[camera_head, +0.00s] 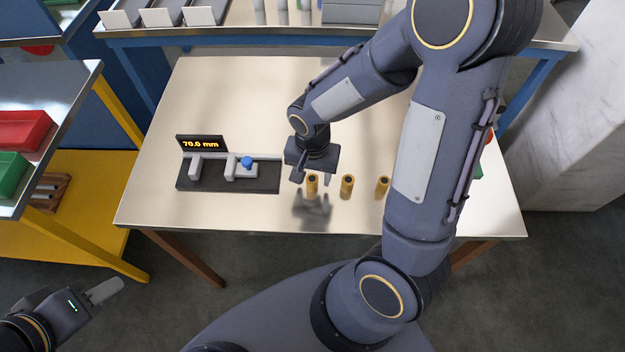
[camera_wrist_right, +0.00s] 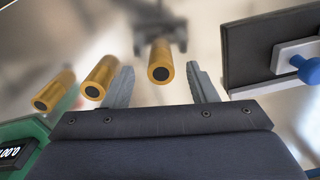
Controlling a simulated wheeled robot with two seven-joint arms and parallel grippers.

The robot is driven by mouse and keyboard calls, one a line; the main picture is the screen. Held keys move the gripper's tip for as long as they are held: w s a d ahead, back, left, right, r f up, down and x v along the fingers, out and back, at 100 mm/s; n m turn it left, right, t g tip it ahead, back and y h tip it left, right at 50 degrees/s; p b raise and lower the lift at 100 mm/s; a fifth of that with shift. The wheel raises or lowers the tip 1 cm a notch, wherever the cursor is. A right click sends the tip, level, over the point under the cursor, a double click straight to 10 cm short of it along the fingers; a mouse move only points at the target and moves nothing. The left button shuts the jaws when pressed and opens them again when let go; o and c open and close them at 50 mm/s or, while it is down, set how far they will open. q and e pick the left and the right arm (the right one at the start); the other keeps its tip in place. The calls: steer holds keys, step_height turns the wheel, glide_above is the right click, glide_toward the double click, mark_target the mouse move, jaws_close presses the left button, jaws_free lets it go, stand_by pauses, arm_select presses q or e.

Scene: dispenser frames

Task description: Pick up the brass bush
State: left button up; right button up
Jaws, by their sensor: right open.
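Three brass bushes stand upright in a row on the steel table (camera_head: 240,95), each with a dark bore. The leftmost bush (camera_head: 313,186) is by my right gripper (camera_head: 312,177); the middle bush (camera_head: 347,186) and right bush (camera_head: 382,186) stand to its right, the last close to my arm's outline. In the right wrist view, the nearest bush (camera_wrist_right: 160,64) appears between the two open fingers, apart from both; the other two, one bush (camera_wrist_right: 99,77) and another (camera_wrist_right: 53,92), lie left of them. My left gripper (camera_head: 102,292) is low at left, away from the table; its opening is unclear.
A measuring fixture (camera_head: 230,178) with a blue knob (camera_head: 247,162) and a display (camera_head: 200,143) reading 70.0 mm stands left of the bushes. A green device (camera_wrist_right: 22,135) shows in the right wrist view. Red bin (camera_head: 22,130) and green bin (camera_head: 12,168) sit on the left bench.

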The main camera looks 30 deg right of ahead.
step_height(320, 180, down, 2)
steer(key=shift+f, duration=0.1)
steer(key=c, duration=1.1)
steer(key=shift+w, duration=0.1)
